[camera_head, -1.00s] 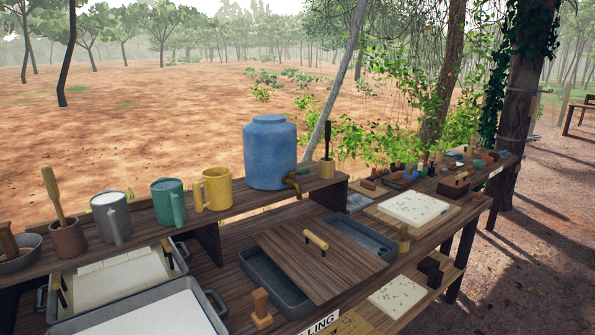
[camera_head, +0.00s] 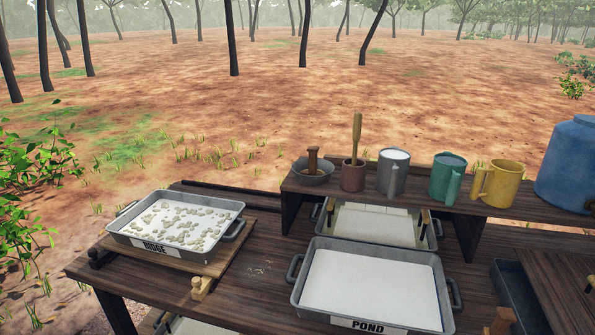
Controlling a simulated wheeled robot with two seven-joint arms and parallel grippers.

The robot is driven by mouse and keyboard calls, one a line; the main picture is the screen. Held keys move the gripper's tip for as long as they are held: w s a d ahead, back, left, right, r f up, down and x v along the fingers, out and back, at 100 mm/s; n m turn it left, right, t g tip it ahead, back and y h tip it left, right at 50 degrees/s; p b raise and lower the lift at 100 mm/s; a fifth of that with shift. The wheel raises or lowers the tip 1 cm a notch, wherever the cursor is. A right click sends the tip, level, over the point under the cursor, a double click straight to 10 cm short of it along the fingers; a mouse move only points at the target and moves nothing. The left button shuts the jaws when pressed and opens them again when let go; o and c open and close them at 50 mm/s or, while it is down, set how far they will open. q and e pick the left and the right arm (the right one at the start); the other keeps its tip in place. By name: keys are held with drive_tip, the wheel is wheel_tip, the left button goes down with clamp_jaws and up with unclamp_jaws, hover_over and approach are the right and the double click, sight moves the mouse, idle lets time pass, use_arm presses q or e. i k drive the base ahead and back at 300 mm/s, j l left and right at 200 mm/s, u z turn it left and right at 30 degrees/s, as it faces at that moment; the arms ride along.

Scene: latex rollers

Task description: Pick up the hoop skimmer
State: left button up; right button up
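I cannot make out a hoop skimmer for certain in this view. A wooden handle stands up out of a brown cup (camera_head: 353,177) on the raised shelf, and its lower end is hidden. Another brown handle stands in a grey bowl (camera_head: 313,172) to its left. On the lower table, a grey tray marked POND (camera_head: 449,312) holds a smooth white layer. A grey tray marked RIDGE (camera_head: 115,228) on a wooden board holds many small pale lumps. Neither of my grippers is in view.
The raised shelf (camera_head: 440,205) also carries a grey mug (camera_head: 391,176), a green mug (camera_head: 445,181), a yellow mug (camera_head: 500,186) and a blue barrel (camera_head: 570,165). Another tray (camera_head: 375,236) sits partly under it.

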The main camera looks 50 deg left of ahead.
sight(312, 170)
drive_tip(key=u, duration=1.4)
